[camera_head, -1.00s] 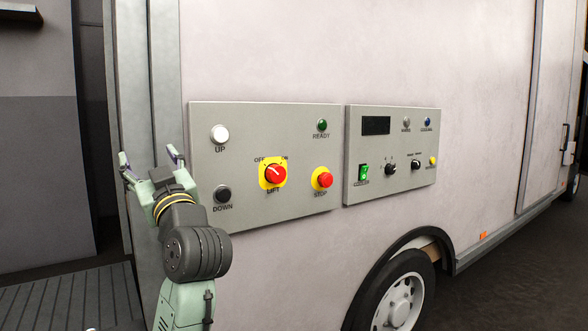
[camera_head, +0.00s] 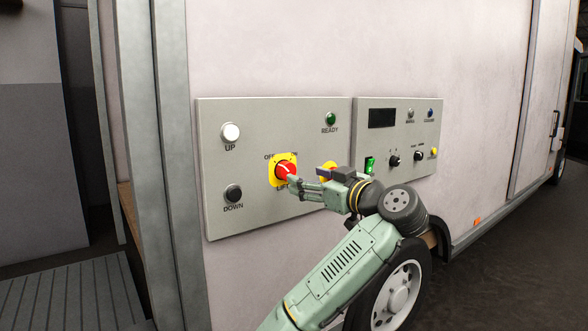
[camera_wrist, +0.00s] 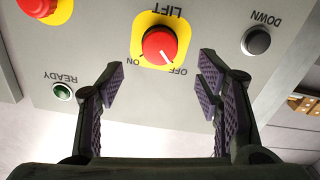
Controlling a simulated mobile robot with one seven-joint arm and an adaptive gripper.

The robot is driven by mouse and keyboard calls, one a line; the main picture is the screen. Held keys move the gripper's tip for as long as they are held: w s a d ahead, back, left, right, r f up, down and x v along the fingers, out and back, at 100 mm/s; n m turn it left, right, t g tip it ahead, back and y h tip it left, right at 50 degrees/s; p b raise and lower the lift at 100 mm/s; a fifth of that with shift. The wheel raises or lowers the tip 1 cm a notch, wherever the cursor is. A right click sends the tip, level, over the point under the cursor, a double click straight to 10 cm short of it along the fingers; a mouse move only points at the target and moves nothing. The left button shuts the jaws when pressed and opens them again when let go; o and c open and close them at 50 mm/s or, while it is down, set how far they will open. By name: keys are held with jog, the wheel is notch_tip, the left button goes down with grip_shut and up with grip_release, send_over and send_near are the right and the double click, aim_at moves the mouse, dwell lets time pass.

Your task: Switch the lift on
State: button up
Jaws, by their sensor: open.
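The red LIFT switch (camera_head: 284,169) sits on a yellow plate on the left grey panel. It also shows upside down in the wrist view (camera_wrist: 160,45), with its white mark pointing towards OFF. My gripper (camera_head: 294,183) is in front of the panel, close to the switch, coming from the right. In the wrist view my gripper (camera_wrist: 160,74) is open, with one finger to each side below the switch and nothing between the fingertips. I cannot tell whether a finger touches the switch. The arm hides part of the label under it.
The white UP button (camera_head: 231,132), black DOWN button (camera_head: 233,193) and green READY lamp (camera_head: 331,118) share this panel. The STOP button (camera_wrist: 38,5) is near, mostly hidden behind my gripper in the head view. A second control panel (camera_head: 436,113) is at the right.

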aim_at(289, 172)
jog(key=p+x, duration=0.2)
jog(key=x, duration=0.4)
jog(key=shift+a+r, duration=0.1)
jog(key=shift+r, duration=0.05)
jog(key=shift+x, duration=0.75)
jog(key=shift+c, duration=0.3)
jog(key=shift+f, duration=0.2)
jog(key=c, duration=1.1)
